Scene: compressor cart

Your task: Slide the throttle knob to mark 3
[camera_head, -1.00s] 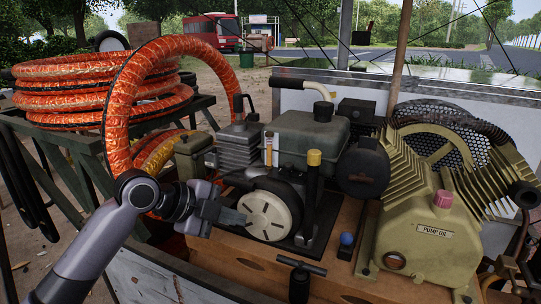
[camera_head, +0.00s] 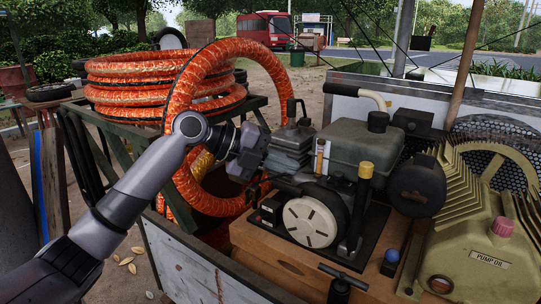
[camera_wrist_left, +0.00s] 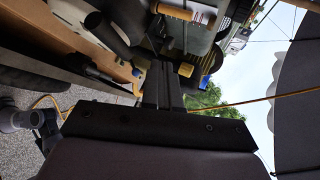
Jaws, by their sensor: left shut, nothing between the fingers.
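My left gripper (camera_head: 250,152) is left of the engine, beside the finned cylinder (camera_head: 290,150). Its fingers are largely hidden in the head view; in the left wrist view its fingers (camera_wrist_left: 163,84) are together and empty. The engine has a white round recoil cover (camera_head: 310,222) and a black post with a yellow cap (camera_head: 365,170). A blue ball knob (camera_head: 392,256) is at the front right. I cannot tell which part is the throttle knob, and no mark 3 is readable.
Coils of orange hose (camera_head: 155,90) lie on the rack at the left, and one loop arches behind my left arm. The pump oil compressor (camera_head: 480,250) fills the right. A black T-handle (camera_head: 343,280) stands at the front. Open ground shows beyond the cart.

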